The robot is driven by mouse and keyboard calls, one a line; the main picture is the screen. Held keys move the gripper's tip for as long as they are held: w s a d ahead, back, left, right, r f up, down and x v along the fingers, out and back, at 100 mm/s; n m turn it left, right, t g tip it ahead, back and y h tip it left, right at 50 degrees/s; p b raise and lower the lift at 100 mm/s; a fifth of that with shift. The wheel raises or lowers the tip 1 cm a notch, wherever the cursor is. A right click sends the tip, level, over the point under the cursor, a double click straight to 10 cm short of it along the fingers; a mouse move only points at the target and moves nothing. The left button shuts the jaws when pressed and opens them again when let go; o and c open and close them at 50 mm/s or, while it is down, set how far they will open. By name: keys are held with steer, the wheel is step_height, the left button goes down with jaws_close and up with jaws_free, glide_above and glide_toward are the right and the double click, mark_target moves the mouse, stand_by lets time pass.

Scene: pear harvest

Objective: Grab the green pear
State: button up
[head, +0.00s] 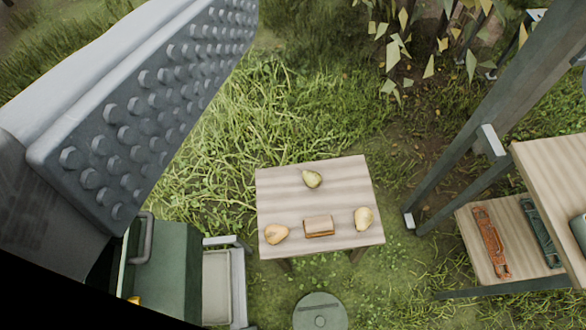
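The green pear (312,179) lies on a small wooden table (285,205), near the middle of its far edge. It is yellow-green and unobstructed. Two yellow-tan pears lie on the same table, one at the near left (276,234) and one at the right (363,218). My gripper (150,110) shows as one large grey studded finger pad at the upper left, close to the camera. Its studded face is bare, with nothing against it, and the other finger is out of view. The gripper is apart from the pears.
A small brown block (319,226) lies between the tan pears. A dark green box (165,270) stands at the lower left and a round green lid (320,312) in front. A grey post (480,130) and a shelf with tools (480,245) stand at the right. Grass surrounds the table.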

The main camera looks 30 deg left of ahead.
steer(key=w+a+f+y, duration=0.2)
steer(key=w+a+f, duration=0.4)
steer(key=w+f, duration=0.3)
steer(key=w+a+f+y, duration=0.2)
steer(key=w+a+f, duration=0.5)
steer(key=w, duration=0.3)
steer(key=w+a+f+m+h, duration=0.1)
steer(key=w+a+f, duration=0.15)
steer(key=f, duration=0.35)
steer(key=w+a+f+m+g, duration=0.1)
steer(key=w+a+f, duration=0.15)
steer(key=f, duration=0.35)
steer(key=w+a+f+m+h, duration=0.1)
steer(key=w+a+f, duration=0.15)
steer(key=f, duration=0.35)
steer(key=m+g+h+b, duration=0.1)
steer(key=m+g+h, duration=0.15)
steer(key=h, duration=0.55)
glide_toward(307, 181)
steer(key=shift+n+g, duration=0.25)
steer(key=shift+n, duration=0.1)
steer(key=b+x, duration=0.2)
steer(key=x, duration=0.9)
steer(key=shift+r+b, duration=0.15)
steer(key=shift+b, duration=0.15)
steer(key=shift+a, duration=0.1)
